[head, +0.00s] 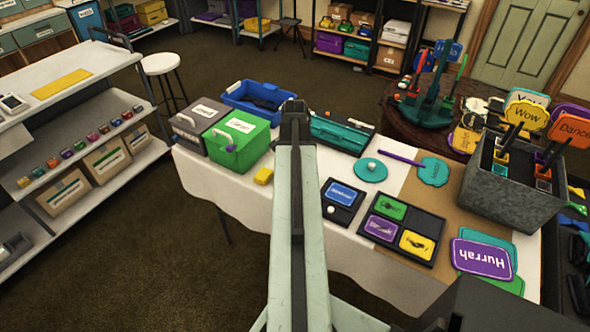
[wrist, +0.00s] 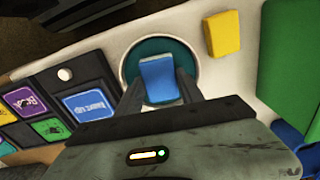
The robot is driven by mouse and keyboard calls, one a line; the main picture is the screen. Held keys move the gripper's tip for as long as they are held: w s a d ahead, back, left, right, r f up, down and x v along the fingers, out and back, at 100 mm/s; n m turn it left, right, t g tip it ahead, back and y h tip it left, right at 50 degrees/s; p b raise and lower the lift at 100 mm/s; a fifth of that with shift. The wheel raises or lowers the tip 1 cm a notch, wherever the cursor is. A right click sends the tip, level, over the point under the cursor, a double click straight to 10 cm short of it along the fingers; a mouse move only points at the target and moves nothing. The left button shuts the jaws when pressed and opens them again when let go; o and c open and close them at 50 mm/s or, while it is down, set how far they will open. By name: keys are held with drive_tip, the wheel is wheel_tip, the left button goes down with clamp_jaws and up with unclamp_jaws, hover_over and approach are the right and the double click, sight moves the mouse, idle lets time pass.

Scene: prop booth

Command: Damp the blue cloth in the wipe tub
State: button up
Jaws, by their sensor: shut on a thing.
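The blue cloth (wrist: 159,80) is between the jaws of my gripper (wrist: 160,88) in the wrist view, which are shut on it. The wipe tub (wrist: 133,66) is a round tub with a pale rim and a dark teal inside. The cloth and fingertips lie over its opening; I cannot tell how deep the cloth reaches. In the head view my own arm hides the gripper, the cloth and the tub.
A yellow block (wrist: 223,35) and a green bin (wrist: 288,70) stand near the tub. A black tray with a blue card (head: 342,193) and a larger card tray (head: 401,228) lie to the right. A grey metal box (head: 510,205) holds signs.

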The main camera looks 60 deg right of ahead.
wheel_tip(320, 180, up, 7)
drive_tip(key=p, duration=0.7)
drive_tip(key=shift+r, duration=0.1)
